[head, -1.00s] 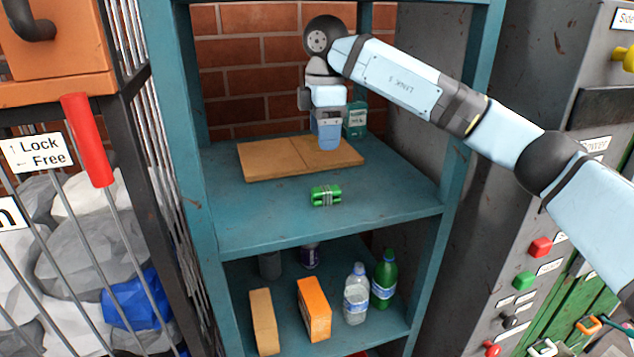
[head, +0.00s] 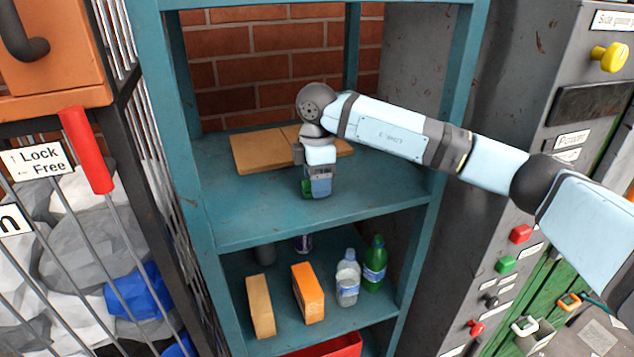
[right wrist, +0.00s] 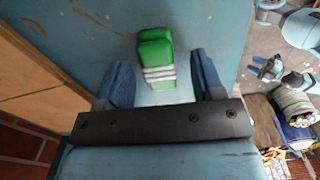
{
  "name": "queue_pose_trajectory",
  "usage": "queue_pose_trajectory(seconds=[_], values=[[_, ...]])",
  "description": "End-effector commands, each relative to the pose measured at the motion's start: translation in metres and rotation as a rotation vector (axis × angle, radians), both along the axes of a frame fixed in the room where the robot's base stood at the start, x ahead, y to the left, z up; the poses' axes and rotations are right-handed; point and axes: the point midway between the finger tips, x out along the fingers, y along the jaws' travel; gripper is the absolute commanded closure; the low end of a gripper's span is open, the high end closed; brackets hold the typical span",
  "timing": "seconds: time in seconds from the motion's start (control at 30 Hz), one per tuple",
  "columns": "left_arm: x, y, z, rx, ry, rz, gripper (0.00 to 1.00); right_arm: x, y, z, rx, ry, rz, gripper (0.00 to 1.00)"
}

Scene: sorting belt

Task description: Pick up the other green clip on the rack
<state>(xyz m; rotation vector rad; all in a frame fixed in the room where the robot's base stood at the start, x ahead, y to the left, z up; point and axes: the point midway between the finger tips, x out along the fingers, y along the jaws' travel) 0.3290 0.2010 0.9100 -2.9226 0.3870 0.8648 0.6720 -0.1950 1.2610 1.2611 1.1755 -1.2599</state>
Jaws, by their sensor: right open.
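A small green block-like thing with pale bands (head: 307,188), which I take for the green clip, lies on the rack's upper shelf (head: 250,215). My right gripper (head: 317,194) is down at it and hides most of it in the head view. In the right wrist view the green clip (right wrist: 155,50) lies ahead of the open blue fingers (right wrist: 162,72). Its near, banded end reaches between them, with a gap visible on each side. My left gripper is in neither view.
A flat tan board (head: 262,152) lies behind on the same shelf. The lower shelf holds an orange box (head: 308,292), a tan box (head: 260,306), a clear bottle (head: 347,280) and a green bottle (head: 374,265). Rack posts (head: 452,110) stand close on both sides.

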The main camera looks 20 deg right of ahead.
Motion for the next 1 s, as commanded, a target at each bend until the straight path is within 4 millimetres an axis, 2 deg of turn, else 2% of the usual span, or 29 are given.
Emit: queue_pose_trajectory(seconds=[0.23,0.47,0.77,0.87,1.0], values=[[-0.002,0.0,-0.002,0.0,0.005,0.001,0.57,0.0,0.0,-0.003,0.0,0.0,0.0,0.38],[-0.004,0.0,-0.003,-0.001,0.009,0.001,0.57,0.0,0.0,-0.002,0.0,0.0,0.0,0.91],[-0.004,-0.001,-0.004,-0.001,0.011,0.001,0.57,0.0,0.0,0.0,0.001,-0.001,0.0,0.92],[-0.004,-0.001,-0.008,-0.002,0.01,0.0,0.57,0.001,0.0,0.009,0.001,-0.003,0.0,0.92],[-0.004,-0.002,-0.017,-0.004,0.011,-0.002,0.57,0.001,0.0,0.035,0.001,-0.005,0.001,0.92]])
